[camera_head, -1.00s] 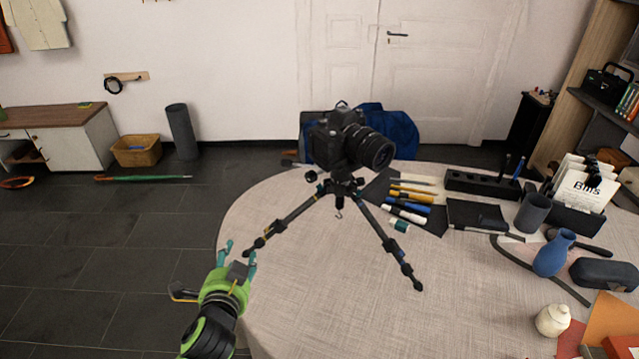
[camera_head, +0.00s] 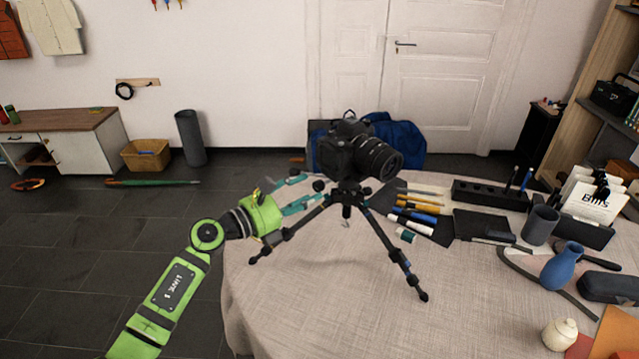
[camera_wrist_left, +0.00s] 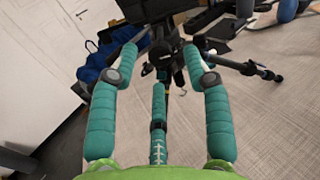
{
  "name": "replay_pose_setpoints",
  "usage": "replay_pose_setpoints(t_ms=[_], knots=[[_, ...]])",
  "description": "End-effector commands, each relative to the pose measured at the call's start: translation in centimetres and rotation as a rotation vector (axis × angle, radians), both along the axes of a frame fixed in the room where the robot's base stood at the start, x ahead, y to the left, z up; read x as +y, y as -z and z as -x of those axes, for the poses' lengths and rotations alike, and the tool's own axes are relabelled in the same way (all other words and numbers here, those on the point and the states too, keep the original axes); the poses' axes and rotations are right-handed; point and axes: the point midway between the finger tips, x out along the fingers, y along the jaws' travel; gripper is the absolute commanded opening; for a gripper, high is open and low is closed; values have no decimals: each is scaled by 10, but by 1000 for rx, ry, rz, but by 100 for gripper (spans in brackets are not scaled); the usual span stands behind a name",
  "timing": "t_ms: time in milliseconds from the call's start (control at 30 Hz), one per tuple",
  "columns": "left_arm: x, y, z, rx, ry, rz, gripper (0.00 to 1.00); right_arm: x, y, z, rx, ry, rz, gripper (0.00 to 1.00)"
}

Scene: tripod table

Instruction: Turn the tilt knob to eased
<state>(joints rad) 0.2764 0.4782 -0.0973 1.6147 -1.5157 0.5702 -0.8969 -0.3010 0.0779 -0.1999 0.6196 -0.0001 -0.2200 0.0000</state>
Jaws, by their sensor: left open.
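A black camera (camera_head: 352,150) sits on the head of a small black tripod (camera_head: 375,225) that stands on the round table. A small dark knob (camera_head: 319,185) sticks out on the left of the tripod head, under the camera; I take it for the tilt knob. In the left wrist view a small dark knob (camera_wrist_left: 148,69) shows between the fingertips. My left gripper (camera_head: 314,185) is open, its teal fingers pointing right, either side of the knob. I cannot tell whether they touch it. In the left wrist view the open gripper (camera_wrist_left: 160,55) faces the tripod head. My right gripper is not in view.
A tripod leg (camera_head: 290,233) runs just below the left gripper. Pens and markers (camera_head: 415,207) lie on a dark mat right of the tripod. A blue vase (camera_head: 561,266) and a cream jar (camera_head: 559,334) stand farther right. The table's front (camera_head: 330,310) is clear.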

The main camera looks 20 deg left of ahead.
Motion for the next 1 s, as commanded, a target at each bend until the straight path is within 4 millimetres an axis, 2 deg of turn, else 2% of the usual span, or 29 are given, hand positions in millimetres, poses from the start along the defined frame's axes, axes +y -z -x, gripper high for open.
replay_pose_setpoints(t_ms=[100, 300, 633, 667, 700, 767, 1000], knots=[[-12, -3, -17, 0, 1, 5, 49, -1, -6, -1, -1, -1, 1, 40], [-24, -2, -34, 0, 0, 6, 49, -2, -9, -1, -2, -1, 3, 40], [-27, 0, -37, 1, 0, 4, 49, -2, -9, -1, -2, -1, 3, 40], [-27, 0, -37, 1, 0, 4, 41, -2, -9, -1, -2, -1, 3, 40], [-27, 0, -37, 1, 0, 4, 25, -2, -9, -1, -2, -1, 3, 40], [-27, 0, -37, 1, 0, 4, 1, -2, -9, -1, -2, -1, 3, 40], [-27, 0, -37, 3, 0, 6, 0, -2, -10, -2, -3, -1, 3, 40]])
